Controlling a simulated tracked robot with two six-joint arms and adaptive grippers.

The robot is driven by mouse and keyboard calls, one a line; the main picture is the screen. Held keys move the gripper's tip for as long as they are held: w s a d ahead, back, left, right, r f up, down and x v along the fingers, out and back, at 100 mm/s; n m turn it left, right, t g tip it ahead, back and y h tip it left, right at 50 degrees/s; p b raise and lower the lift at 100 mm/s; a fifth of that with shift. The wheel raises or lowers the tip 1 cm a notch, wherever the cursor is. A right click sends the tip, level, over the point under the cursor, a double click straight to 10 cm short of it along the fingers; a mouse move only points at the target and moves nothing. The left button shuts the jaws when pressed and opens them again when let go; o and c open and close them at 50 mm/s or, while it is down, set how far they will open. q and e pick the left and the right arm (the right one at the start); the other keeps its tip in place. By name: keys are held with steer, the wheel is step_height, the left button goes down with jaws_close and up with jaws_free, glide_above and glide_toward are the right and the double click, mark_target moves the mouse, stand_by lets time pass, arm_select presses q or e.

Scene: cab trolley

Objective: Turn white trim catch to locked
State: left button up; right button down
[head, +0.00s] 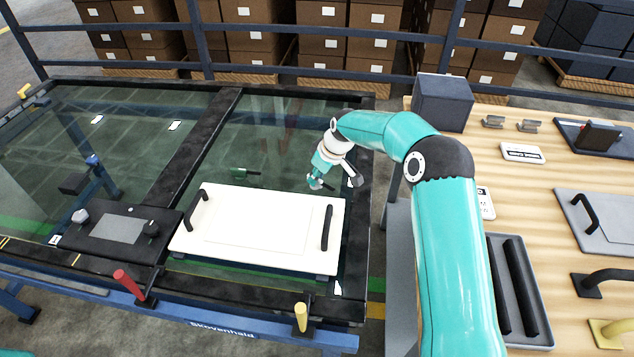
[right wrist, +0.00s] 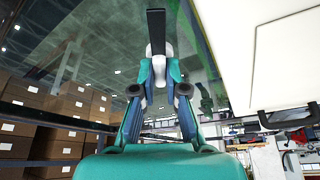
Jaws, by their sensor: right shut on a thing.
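The white trim catch (right wrist: 155,68) shows in the right wrist view as a pale rounded piece with a black bar (right wrist: 156,28) beyond it. My right gripper (right wrist: 156,86) has its two fingers on either side of the pale piece and is shut on it. In the head view this gripper (head: 318,181) is low over the glass, just behind the right end of the white panel (head: 262,228). The catch is too small and covered there for its setting to be read.
The white panel with two black handles lies on the dark-framed glass. A black plate (head: 115,229) is left of it. A red lever (head: 128,282) and a yellow lever (head: 301,318) stand at the front edge. A wooden bench (head: 535,185) with parts is at right.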

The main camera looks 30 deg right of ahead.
steer(key=m+h+b, duration=0.1)
steer(key=m+b, duration=0.1)
steer(key=m, duration=0.1)
steer(key=shift+a+f+m+b, duration=0.1)
steer(key=shift+m+b, duration=0.2)
steer(key=shift+b, duration=0.05)
steer(key=m+h+b, duration=0.2)
steer(key=m+b, duration=0.2)
steer(key=shift+a+m, duration=0.1)
steer(key=shift+m, duration=0.2)
steer(key=shift+m+h+b, duration=0.5)
steer(key=shift+m+b, duration=0.1)
steer(key=shift+m, duration=0.5)
steer(key=shift+m+h+b, duration=0.3)
steer(key=shift+m, duration=0.6)
steer(key=shift+g, duration=0.4)
steer(key=c, duration=1.2)
jaws_free()
steer(key=v, duration=1.2)
